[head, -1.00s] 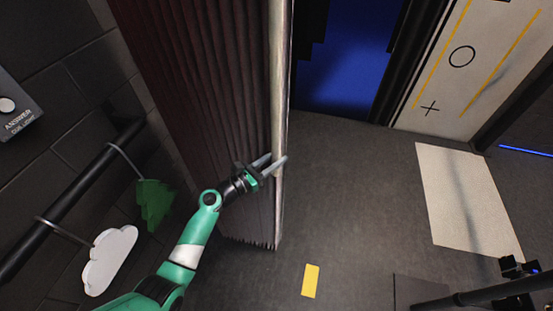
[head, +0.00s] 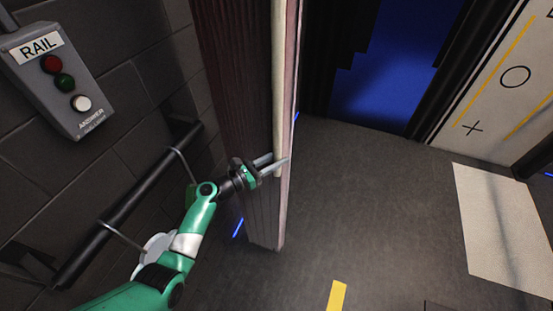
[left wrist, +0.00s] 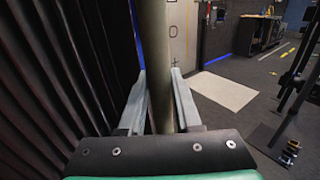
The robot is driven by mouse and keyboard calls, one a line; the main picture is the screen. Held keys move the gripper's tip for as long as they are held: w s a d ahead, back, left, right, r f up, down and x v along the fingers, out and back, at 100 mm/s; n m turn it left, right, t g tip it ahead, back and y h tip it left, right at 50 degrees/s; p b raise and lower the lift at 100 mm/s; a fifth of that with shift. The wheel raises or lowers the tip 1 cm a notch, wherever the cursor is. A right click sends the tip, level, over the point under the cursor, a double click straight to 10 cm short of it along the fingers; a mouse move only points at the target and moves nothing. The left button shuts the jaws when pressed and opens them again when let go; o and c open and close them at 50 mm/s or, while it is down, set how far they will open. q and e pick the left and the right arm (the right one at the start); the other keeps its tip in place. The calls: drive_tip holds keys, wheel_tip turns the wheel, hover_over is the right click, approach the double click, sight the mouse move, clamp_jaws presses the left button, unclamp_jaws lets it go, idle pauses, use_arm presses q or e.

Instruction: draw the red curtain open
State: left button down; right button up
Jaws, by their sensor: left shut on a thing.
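The dark red pleated curtain (head: 232,62) hangs in the upper middle of the head view, with a pale upright pole (head: 279,75) along its leading edge. It also shows as dark folds at the left of the left wrist view (left wrist: 65,65). My left gripper (head: 272,166) is shut on the pole, low down near the curtain's bottom end. In the left wrist view the pole (left wrist: 157,60) stands between the two fingers (left wrist: 157,98). My right gripper is out of view.
A grey RAIL box (head: 50,80) with red, green and white buttons is on the brick wall at left. A black rail (head: 125,205) runs below it. Open floor (head: 380,210) lies right of the curtain, with a pale mat (head: 510,225).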

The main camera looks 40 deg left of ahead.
use_arm(q)
drive_tip(key=shift+a, duration=0.15)
drive_tip(key=c, duration=0.6)
unclamp_jaws()
drive_tip(key=shift+s+a, duration=0.1)
drive_tip(key=shift+s, duration=0.4)
drive_tip(key=s+a+p, duration=0.2)
drive_tip(key=s, duration=0.8)
drive_tip(key=shift+s, duration=0.35)
